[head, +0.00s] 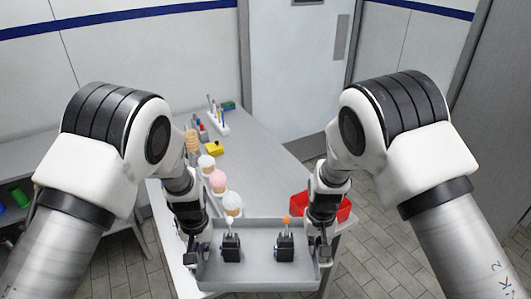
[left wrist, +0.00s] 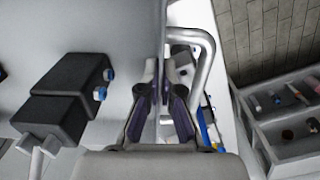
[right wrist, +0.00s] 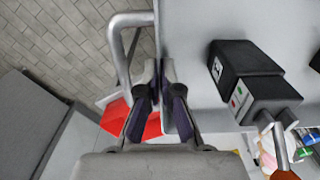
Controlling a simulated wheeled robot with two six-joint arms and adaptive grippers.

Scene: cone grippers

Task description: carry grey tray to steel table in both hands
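The grey tray (head: 258,281) is at the bottom middle of the head view, over the near end of a pale grey table (head: 262,150). Two black devices (head: 231,248) (head: 285,247) stand in it, one with a white tip and one with an orange tip. My left gripper (head: 198,248) is at the tray's left side, its fingers closed about the tray's edge beside a bar handle (left wrist: 208,75). My right gripper (head: 321,248) is closed likewise at the right edge, beside the other handle (right wrist: 117,55). I cannot tell whether the tray touches the table, or which table is steel.
Cones with coloured scoops (head: 217,181) line the table's left side. A yellow block (head: 214,149) and a rack of tools (head: 217,122) lie farther back. A red bin (head: 299,204) is behind my right gripper. A shelf unit (head: 35,172) stands left. Tiled floor (head: 375,235) is open at right.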

